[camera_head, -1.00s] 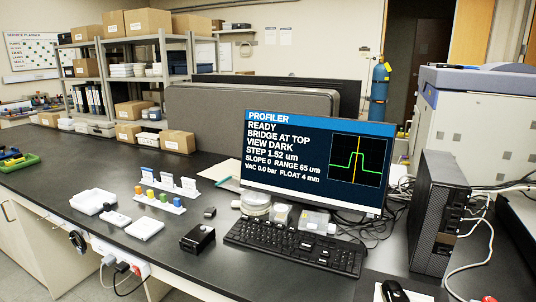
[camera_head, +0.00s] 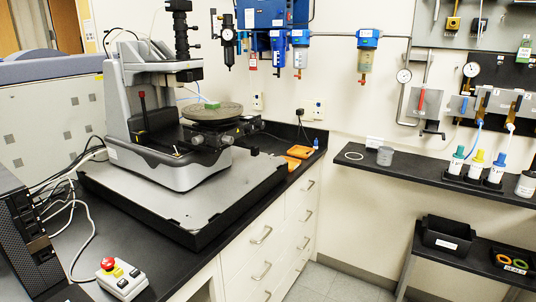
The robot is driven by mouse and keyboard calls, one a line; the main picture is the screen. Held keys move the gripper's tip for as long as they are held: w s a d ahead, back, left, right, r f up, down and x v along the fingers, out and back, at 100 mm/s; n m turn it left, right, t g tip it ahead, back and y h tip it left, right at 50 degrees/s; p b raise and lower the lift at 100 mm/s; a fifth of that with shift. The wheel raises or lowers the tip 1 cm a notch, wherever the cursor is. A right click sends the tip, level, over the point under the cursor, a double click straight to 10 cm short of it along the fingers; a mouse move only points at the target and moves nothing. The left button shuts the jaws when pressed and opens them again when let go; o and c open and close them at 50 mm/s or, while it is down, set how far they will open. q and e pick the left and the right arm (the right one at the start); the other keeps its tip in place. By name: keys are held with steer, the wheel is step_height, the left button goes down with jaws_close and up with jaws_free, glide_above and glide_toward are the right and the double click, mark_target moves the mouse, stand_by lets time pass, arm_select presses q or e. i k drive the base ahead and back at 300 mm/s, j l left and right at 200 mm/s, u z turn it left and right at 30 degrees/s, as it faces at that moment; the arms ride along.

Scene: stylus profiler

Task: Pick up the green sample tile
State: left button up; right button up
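A small green tile (camera_head: 212,105) lies on the round dark stage (camera_head: 213,113) of the grey profiler (camera_head: 160,130). The profiler stands on a grey base plate (camera_head: 195,207) on the black bench. The tile looks flat on the stage, near its back left part, below the instrument's overhead column (camera_head: 180,35). Neither of my grippers is in the head view.
A control box with a red button (camera_head: 122,278) stands at the bench's front. A black computer tower (camera_head: 30,245) is at the left. Orange objects (camera_head: 299,152) lie right of the profiler. A wall shelf (camera_head: 430,175) holds several bottles. Open floor shows below.

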mark_target(212, 105)
steer(key=i+l, duration=0.2)
steer(key=l, duration=0.15)
steer(key=i+l+u, duration=0.1)
steer(key=l, duration=0.3)
steer(key=i+l, duration=0.5)
steer(key=l, duration=0.25)
steer(key=i+l+u, duration=0.1)
steer(key=l, duration=0.3)
steer(key=i+l, duration=0.3)
steer(key=i+l+u, duration=0.1)
steer(key=l, duration=0.35)
steer(key=u, duration=1.25)
steer(key=i+l, duration=0.7)
steer(key=i+l+u, duration=0.15)
steer(key=u, duration=0.35)
steer(key=i+l+u, duration=0.1)
steer(key=u, duration=0.35)
steer(key=l+u, duration=0.35)
steer(key=u, duration=0.15)
steer(key=i+l, duration=0.05)
